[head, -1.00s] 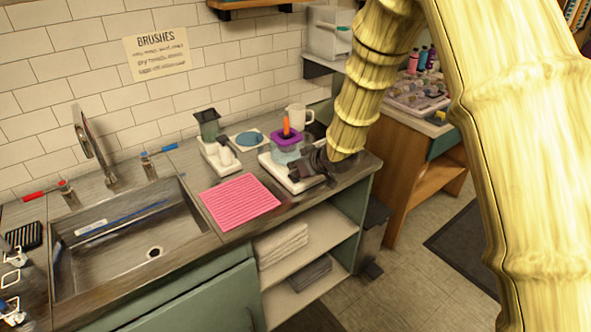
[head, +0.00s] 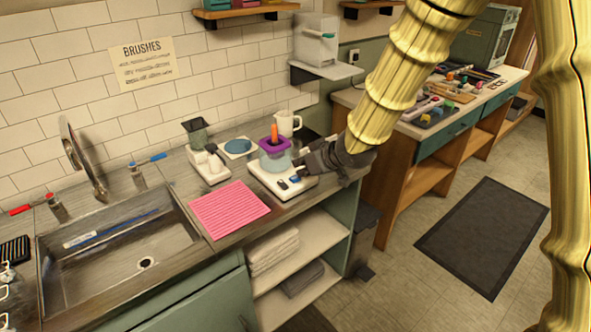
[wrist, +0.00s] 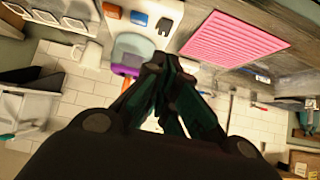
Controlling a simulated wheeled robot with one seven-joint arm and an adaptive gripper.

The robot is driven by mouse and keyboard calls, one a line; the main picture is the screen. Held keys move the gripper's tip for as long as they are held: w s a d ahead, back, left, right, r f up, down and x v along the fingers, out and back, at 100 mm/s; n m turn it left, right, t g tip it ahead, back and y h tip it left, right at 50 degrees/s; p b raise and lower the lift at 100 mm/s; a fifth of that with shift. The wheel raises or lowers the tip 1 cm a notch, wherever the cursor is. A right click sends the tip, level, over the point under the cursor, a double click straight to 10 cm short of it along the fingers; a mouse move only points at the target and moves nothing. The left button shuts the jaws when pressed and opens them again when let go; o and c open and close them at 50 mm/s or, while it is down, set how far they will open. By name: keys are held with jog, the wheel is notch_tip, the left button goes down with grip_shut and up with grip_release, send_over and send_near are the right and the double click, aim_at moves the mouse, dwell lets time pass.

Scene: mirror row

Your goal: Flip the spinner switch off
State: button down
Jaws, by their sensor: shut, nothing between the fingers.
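The spinner has a white base (head: 266,180), a clear bowl and a purple lid (head: 275,144) with an orange handle (head: 275,131). It stands on the counter. In the wrist view its base (wrist: 150,8) shows at the top, with an orange switch (wrist: 113,12), a blue switch (wrist: 139,17) and a black switch (wrist: 165,24) in a row. I cannot read labels or tell switch positions. My gripper (head: 304,166) is shut and empty at the right side of the spinner, above the base. Its fingertips (wrist: 166,65) show close to the bowl in the wrist view.
A pink ribbed mat (head: 230,208) lies left of the spinner, beside the sink (head: 120,245). A white pitcher (head: 287,122) stands behind. A grey-green container (head: 196,132) on a white stand is at the back left. A bin (head: 364,240) stands right of the counter.

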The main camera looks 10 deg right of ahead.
jog(key=shift+s+d+r, duration=0.25)
jog(key=shift+s+r, duration=0.1)
jog(key=shift+s, duration=0.1)
jog(key=s+d+f+m+g+h, duration=0.1)
jog(key=s+d+f, duration=0.1)
jog(key=s+f, duration=0.55)
jog(key=s+d+f+m+g, duration=0.15)
jog(key=s+f, duration=0.35)
jog(key=f, duration=0.6)
jog(key=s+d+f+m+g+h, duration=0.1)
jog(key=s+f+m+g, duration=0.1)
jog(key=s+f, duration=0.6)
jog(key=s+d+f+g+h, duration=0.1)
jog(key=s+d+f, duration=0.1)
jog(key=s+f, duration=0.3)
jog(key=s+d+f+m+g+h, duration=0.1)
jog(key=s+f, duration=0.4)
jog(key=s, duration=0.5)
jog(key=s+d+f+m+g+h, duration=0.1)
jog(key=s+d+f+g, duration=0.1)
jog(key=s+f, duration=0.3)
jog(key=s+d, duration=0.1)
jog(key=s, duration=0.2)
jog(key=shift+s+d, duration=0.2)
jog(key=shift+s, duration=0.05)
